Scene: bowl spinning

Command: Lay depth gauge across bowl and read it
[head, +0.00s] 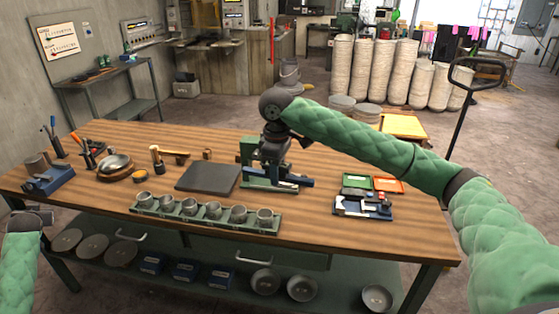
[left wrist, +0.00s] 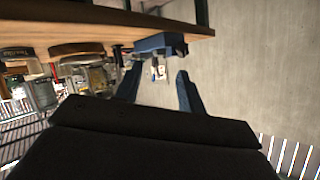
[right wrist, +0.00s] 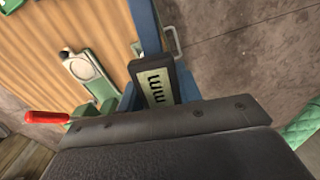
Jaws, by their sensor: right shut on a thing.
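My right gripper (head: 274,152) reaches down over the middle of the bench at a green fixture (head: 250,181). In the right wrist view it is shut on the depth gauge, whose small grey display (right wrist: 155,84) reads "mm" between the fingers; I see no digits. A blue bar (right wrist: 148,28) stretches beyond the display; I cannot tell whether it belongs to the gauge. A shiny metal bowl (head: 115,163) sits on a round wooden support (head: 116,175) at the bench's left, well apart from that gripper. My left gripper (left wrist: 158,88) is open and empty beside the bench's left end.
A green rack (head: 160,213) of several metal cups runs along the front edge. A dark slab (head: 208,178), a mallet (head: 157,158) and a blue vise-like block (head: 48,180) stand farther left. A tool tray (head: 362,208) lies right. Bare wood shows between the rack and tray.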

